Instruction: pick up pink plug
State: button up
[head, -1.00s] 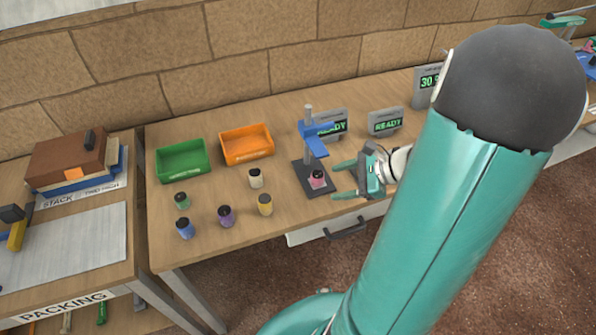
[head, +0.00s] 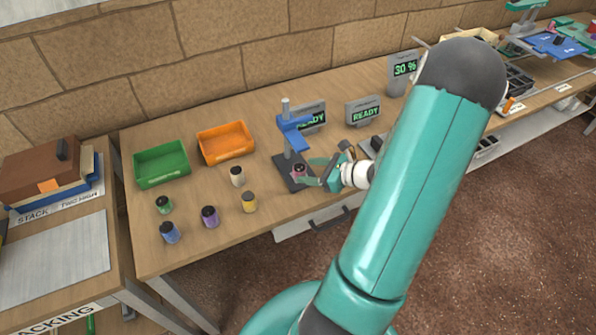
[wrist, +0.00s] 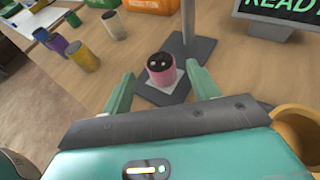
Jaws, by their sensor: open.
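The pink plug (wrist: 161,72) is a short pink cylinder with a dark top. It stands upright on a white patch on the dark base of the blue-armed stand (head: 293,135). In the head view the pink plug (head: 299,171) is partly covered by my gripper. My gripper (head: 318,173) is open, and its green fingers reach in from the right. In the wrist view the fingers of my gripper (wrist: 156,88) lie on either side of the plug, with gaps between them and it.
Several other plugs, such as the yellow one (head: 249,202) and the purple one (head: 210,216), stand to the left on the table. A green bin (head: 161,165) and an orange bin (head: 226,143) stand behind them. A READY display (head: 363,111) stands behind my gripper. The stand's post rises just behind the plug.

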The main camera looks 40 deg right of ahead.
aim_at(295, 166)
jog(key=x, duration=0.6)
jog(key=shift+f, duration=0.1)
jog(key=c, duration=1.1)
jog(key=shift+r, duration=0.85)
notch_tip(295, 166, up, 2)
jog(key=shift+r, duration=0.1)
jog(key=s+d, duration=0.2)
jog(key=s, duration=0.3)
jog(key=s+d, duration=0.2)
jog(key=s, duration=0.4)
jog(key=s+d, duration=0.2)
jog(key=s, duration=0.3)
jog(key=shift+s+d, duration=0.3)
jog(key=shift+s, duration=0.1)
